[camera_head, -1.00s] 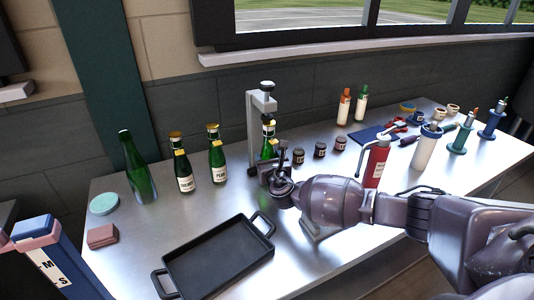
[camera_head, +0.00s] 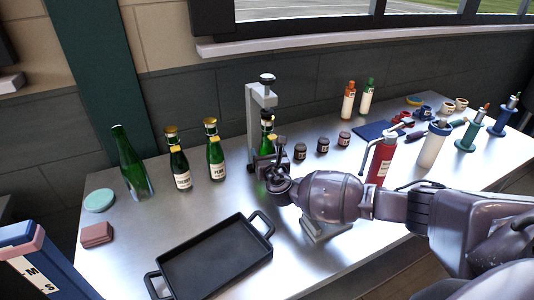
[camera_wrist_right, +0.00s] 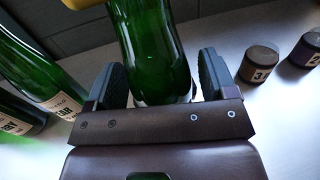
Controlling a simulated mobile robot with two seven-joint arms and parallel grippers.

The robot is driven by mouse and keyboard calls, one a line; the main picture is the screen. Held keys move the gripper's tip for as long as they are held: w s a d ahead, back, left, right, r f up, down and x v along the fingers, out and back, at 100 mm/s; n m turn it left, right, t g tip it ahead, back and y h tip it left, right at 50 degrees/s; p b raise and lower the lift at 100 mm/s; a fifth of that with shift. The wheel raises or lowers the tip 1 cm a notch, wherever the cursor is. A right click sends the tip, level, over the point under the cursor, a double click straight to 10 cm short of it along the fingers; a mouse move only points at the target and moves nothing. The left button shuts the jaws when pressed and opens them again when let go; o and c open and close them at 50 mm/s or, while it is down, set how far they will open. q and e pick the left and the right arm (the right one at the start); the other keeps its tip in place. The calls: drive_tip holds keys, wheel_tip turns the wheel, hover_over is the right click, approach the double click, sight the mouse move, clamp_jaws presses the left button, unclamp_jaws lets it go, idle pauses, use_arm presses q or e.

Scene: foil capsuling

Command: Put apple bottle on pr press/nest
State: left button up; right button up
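A green bottle (camera_head: 267,141) with a gold and dark neck stands upright in front of the grey press (camera_head: 252,115), beneath its overhead arm. The gripper hides the bottle's lower part and label, so I cannot read it as apple or see how its base sits on the nest. My right gripper (camera_head: 268,168) is at the bottle's lower body. My left gripper is not in view.
A black tray (camera_head: 160,286) lies in front.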

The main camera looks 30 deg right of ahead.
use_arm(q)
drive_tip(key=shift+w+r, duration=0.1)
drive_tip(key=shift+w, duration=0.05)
use_arm(e)
drive_tip(key=shift+o, duration=0.3)
drive_tip(key=shift+r, duration=0.15)
drive_tip(key=shift+s, duration=0.15)
drive_tip(key=p+v, duration=0.1)
drive_tip(key=v, duration=0.9)
drive_tip(key=shift+s+a, duration=0.1)
drive_tip(key=shift+s, duration=0.3)
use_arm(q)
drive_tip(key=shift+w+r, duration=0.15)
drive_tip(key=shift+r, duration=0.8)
use_arm(e)
drive_tip(key=shift+s+a, duration=0.15)
drive_tip(key=shift+s, duration=0.25)
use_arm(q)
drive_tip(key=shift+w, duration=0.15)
